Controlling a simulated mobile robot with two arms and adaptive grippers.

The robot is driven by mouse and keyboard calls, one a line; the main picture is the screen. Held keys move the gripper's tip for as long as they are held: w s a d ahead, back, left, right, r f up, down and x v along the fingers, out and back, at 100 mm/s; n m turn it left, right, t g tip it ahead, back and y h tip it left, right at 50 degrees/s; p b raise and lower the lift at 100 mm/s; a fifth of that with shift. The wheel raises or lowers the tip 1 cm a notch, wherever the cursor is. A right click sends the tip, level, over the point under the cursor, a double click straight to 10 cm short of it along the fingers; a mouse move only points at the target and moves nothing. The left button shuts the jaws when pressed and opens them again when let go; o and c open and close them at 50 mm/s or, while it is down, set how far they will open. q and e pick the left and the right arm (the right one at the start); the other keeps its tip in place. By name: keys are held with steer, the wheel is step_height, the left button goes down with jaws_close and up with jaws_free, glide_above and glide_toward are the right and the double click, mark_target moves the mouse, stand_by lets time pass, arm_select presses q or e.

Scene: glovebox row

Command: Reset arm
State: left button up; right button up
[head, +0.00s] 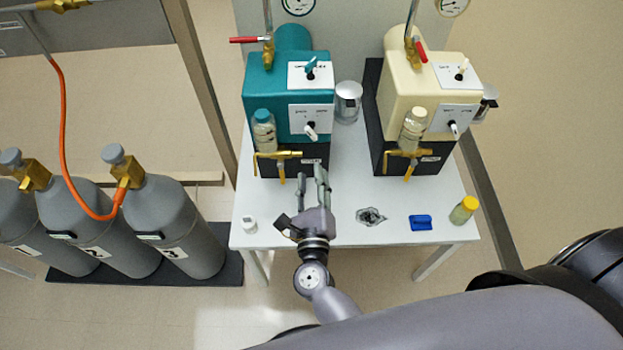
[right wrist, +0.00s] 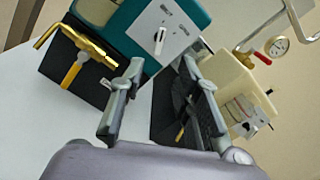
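My right gripper (head: 312,178) is over the front of the white table (head: 345,205), in front of the teal unit (head: 265,80). Its two fingers are apart with nothing between them. In the right wrist view the open gripper (right wrist: 168,95) points toward the gap between the teal unit (right wrist: 188,20) and the cream unit (right wrist: 232,85). The cream unit (head: 400,100) stands at the right in the head view. My left gripper is not in view.
A metal canister (head: 348,101) stands between the units. Grey gas cylinders (head: 175,225) stand on the floor at the left.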

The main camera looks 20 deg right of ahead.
steer(key=s+a+f+n+g+y, duration=0.1)
steer(key=s+f+n+g+y, duration=0.15)
steer(key=f+n, duration=0.55)
steer(key=s+a+f+n+g+y, duration=0.15)
steer(key=s+f+n, duration=0.35)
steer(key=f, duration=0.6)
steer(key=s+a+f+n+g+y, duration=0.1)
steer(key=s+f+n+g+y, duration=0.15)
steer(key=f+n, duration=0.6)
steer(key=s+d+f+n+g, duration=0.3)
steer(key=s+f, duration=0.3)
steer(key=s, duration=0.3)
steer(key=s+d+f+n+g+h, duration=0.1)
steer(key=s+d+f+n+g, duration=0.2)
steer(key=s+d+f+n, duration=0.3)
steer(key=s+d+f+n+g, duration=0.4)
steer(key=s+f, duration=0.3)
steer(key=s, duration=0.6)
steer(key=shift+d+n, duration=0.55)
